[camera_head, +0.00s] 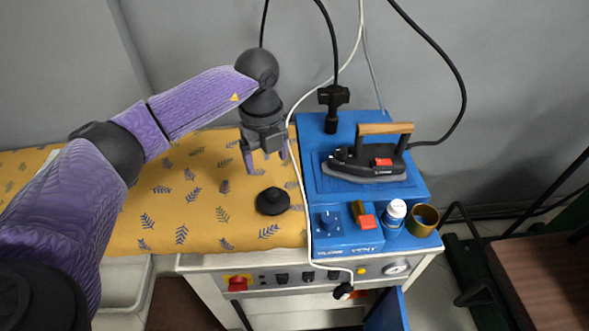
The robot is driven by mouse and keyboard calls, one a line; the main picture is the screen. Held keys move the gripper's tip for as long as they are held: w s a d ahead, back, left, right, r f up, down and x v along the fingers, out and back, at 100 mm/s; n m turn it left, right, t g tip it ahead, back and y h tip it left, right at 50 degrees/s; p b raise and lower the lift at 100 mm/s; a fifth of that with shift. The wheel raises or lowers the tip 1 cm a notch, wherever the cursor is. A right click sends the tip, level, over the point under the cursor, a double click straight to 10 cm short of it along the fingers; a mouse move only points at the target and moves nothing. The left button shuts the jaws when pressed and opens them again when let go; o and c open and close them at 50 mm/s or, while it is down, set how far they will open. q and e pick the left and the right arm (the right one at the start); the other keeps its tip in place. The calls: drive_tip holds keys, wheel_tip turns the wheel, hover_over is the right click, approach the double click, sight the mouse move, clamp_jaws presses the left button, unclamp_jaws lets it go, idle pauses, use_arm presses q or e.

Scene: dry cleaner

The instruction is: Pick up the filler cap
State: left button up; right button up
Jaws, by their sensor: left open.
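The black round object that looks like the filler cap (272,201) lies on the yellow leaf-patterned ironing board (180,215), near the board's right end. It has a wide base and a smaller knob on top. My left gripper (266,170) points down with its fingers apart and nothing between them. It shows just above and behind the cap in the head view and does not seem to touch it. My right gripper is not in the picture.
A blue steam station (320,180) stands right of the cap, with an iron (365,165), a white-capped bottle (395,213) and a brass-coloured cup (423,220). A white cable (304,190) hangs between board and station. The board left of the cap is clear.

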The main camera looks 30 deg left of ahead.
use_arm(q)
drive_tip(key=b, duration=0.1)
hover_over(273, 192)
drive_tip(key=f, duration=0.4)
drive_tip(key=shift+s+a+f, duration=0.2)
drive_tip(key=shift+s+f, duration=0.05)
drive_tip(key=shift+f, duration=0.1)
drive_tip(key=f, duration=0.2)
drive_tip(key=f+b, duration=0.1)
drive_tip(key=f, duration=0.2)
drive_tip(key=shift+w+d, duration=0.2)
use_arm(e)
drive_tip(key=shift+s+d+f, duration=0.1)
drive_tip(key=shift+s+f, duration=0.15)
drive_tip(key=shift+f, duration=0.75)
use_arm(q)
clamp_jaws()
